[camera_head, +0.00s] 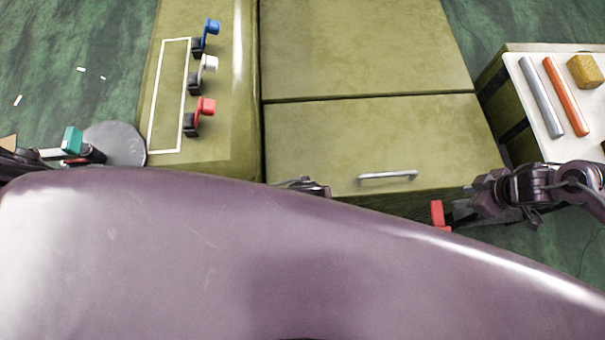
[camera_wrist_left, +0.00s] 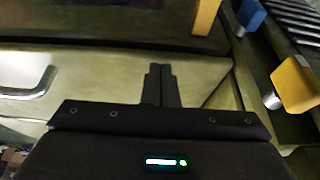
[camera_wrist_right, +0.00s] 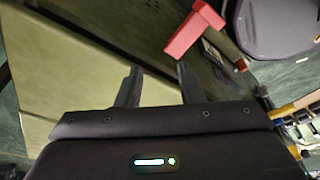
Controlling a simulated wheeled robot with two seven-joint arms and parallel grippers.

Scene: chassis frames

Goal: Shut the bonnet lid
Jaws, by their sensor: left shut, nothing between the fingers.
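In the head view the olive bonnet lid (camera_head: 350,135) is a front panel with a metal handle (camera_head: 388,176); a seam parts it from the panel behind. How far it is raised I cannot tell. My left gripper (camera_wrist_left: 160,72) is shut and empty; the left wrist view shows the handle (camera_wrist_left: 30,85) to its left, apart from the fingers. Only a dark part shows at the lid's front left in the head view. My right gripper (camera_head: 455,212) is at the lid's front right corner. In the right wrist view (camera_wrist_right: 160,75) its fingers stand apart with nothing between them.
A red block (camera_head: 437,213) is close by my right gripper. Blue (camera_head: 211,26), white (camera_head: 209,62) and red (camera_head: 206,105) knobs stand on the left panel. A white tray (camera_head: 530,95) with bars is at right. The lower head view is blocked by a large purple surface.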

